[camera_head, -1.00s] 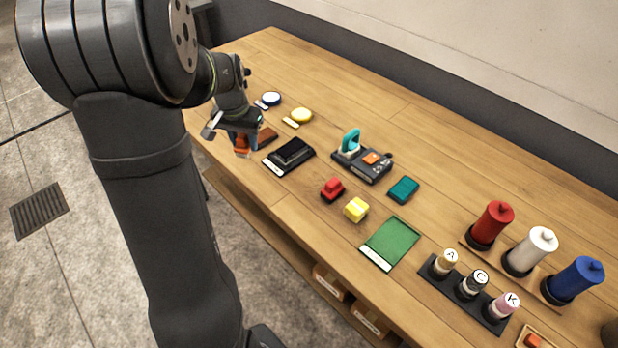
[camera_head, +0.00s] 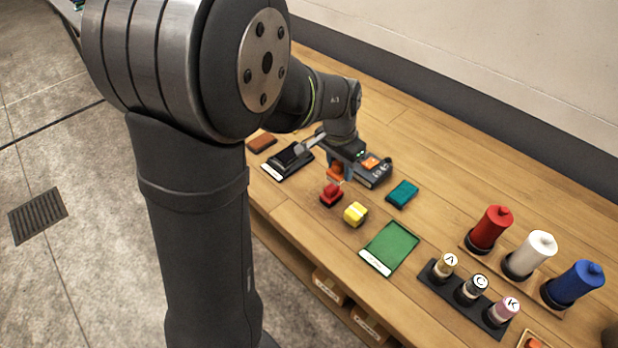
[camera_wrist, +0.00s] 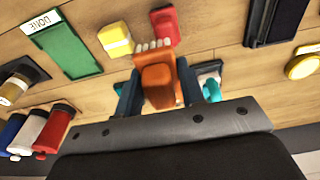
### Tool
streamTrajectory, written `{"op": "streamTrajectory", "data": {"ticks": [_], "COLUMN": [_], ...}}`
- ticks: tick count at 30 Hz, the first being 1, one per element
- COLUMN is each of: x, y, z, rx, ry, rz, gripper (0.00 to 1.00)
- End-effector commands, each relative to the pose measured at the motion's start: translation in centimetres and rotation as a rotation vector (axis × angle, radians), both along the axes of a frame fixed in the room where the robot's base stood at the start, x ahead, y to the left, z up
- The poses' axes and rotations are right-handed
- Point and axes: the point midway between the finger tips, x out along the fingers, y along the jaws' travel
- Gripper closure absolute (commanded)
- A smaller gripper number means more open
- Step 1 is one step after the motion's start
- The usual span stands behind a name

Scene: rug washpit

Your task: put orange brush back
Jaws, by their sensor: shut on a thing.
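The orange brush (camera_wrist: 158,84) is held between the two fingers of my gripper in the wrist view, its pale bristles showing at one end. In the head view my gripper (camera_head: 341,166) is shut on the orange brush (camera_head: 336,172), above the table behind the red brush (camera_head: 331,195). The red brush (camera_wrist: 165,25) and the yellow brush (camera_wrist: 115,38) lie beyond the bristles in the wrist view. The yellow brush also shows in the head view (camera_head: 355,214). An orange-brown pad (camera_head: 262,143) lies bare at the table's left.
A black tray (camera_head: 287,162) lies left of my gripper. A teal block (camera_head: 402,194), a green mat (camera_head: 390,247), labelled bottles (camera_head: 472,289) and coloured spools (camera_head: 490,229) stand to the right.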

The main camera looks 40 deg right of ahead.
Motion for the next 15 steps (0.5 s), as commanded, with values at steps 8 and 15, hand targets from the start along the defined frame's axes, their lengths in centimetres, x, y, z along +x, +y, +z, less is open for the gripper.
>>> {"op": "streamTrajectory", "data": {"ticks": [8,15], "x": [6.6,9.7], "y": [0.4,0.5], "z": [-3.9,-5.8], "rx": [0.003,0.000], "ry": [0.001,0.000], "rz": [0.007,0.003], "gripper": [0.89,0.89]}}
